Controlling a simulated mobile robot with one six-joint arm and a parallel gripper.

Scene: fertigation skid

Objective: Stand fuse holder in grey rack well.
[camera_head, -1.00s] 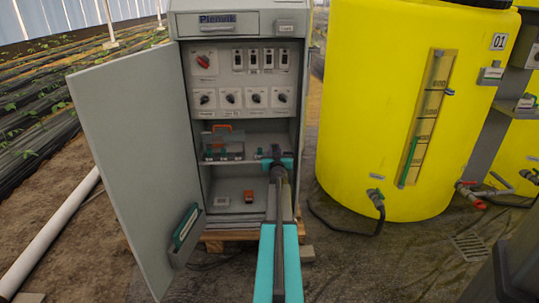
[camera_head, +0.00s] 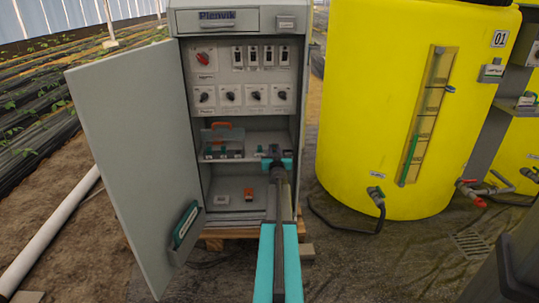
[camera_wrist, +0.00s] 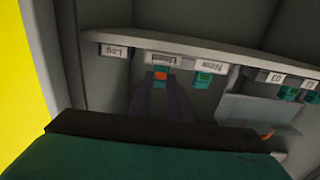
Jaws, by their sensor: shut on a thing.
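My gripper (camera_wrist: 164,88) shows in the wrist view as two dark fingers closed around a small teal fuse holder with an orange face (camera_wrist: 161,74). The holder is at the fingertips, just by the label that seems to read "Used". A second teal holder with a green face (camera_wrist: 203,78) is beside it by the "New" label. In the head view my gripper (camera_head: 275,158) reaches into the open cabinet at the right end of the middle shelf (camera_head: 260,138). The held piece is hidden there by the gripper. I cannot make out the rack well's opening or whether the holder touches it.
More small teal-and-dark holders (camera_head: 222,152) stand left of my gripper, before a clear lid with an orange handle (camera_head: 222,134). An orange item (camera_head: 248,196) lies on the cabinet floor. The open door (camera_head: 135,150) is at left, the yellow tank (camera_head: 390,110) at right.

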